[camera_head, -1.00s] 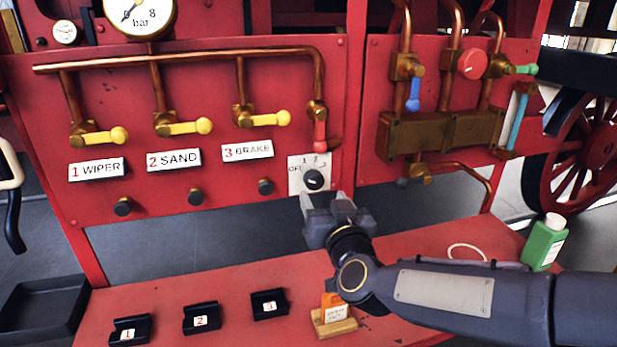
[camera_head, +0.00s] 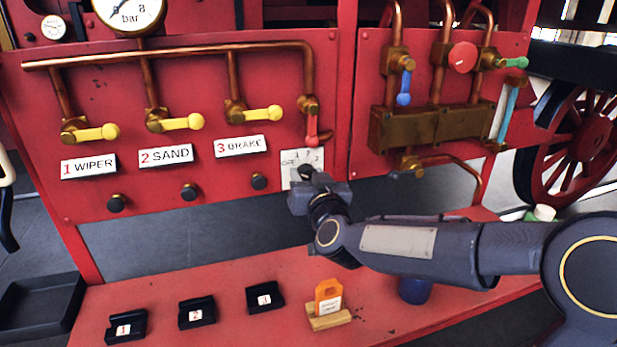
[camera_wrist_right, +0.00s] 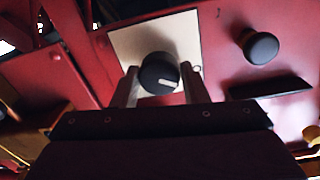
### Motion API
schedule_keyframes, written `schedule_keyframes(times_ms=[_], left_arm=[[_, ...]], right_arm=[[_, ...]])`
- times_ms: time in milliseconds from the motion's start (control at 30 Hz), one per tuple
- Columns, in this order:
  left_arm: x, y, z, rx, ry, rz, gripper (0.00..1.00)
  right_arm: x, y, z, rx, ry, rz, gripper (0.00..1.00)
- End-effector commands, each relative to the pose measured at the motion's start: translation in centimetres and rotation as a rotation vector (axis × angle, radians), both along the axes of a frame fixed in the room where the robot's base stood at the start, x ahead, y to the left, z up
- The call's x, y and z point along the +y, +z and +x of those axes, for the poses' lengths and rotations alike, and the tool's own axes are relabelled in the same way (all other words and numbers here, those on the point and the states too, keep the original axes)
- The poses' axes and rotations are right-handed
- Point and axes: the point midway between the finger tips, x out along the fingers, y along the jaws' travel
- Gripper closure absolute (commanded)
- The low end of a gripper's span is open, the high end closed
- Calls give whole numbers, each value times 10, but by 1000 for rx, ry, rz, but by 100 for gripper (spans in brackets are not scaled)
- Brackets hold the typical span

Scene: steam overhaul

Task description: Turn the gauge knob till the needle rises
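The black gauge knob (camera_head: 305,171) sits on a white plate (camera_head: 288,184) marked OFF, 1 and 2, low on the red panel. My right gripper (camera_head: 311,184) is at the knob and partly covers it. In the right wrist view the knob (camera_wrist_right: 158,72) lies between the two fingers (camera_wrist_right: 160,86), close to both; whether they touch it is unclear. The knob's white mark points towards the lower right there. The bar gauge (camera_head: 128,12) is cut by the top edge; its needle points to the lower left. My left gripper is out of view.
Yellow levers (camera_head: 182,122) and a red lever (camera_head: 312,126) are above the knob. Black studs (camera_head: 259,181) stick out to its left. The red shelf (camera_head: 240,325) below holds black numbered holders (camera_head: 197,312), an orange tag (camera_head: 328,293) on a wooden block and a blue object (camera_head: 414,291).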

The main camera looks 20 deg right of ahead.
Motion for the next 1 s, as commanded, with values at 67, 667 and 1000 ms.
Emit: schedule_keyframes(times_ms=[67, 667, 1000], left_arm=[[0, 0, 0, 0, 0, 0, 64], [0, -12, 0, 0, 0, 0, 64], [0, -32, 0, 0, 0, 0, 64]], right_arm=[[0, 0, 0, 0, 0, 0, 71], [0, -2, 0, 4, 1, 133, 85], [-1, -3, 0, 14, 0, 434, 85]])
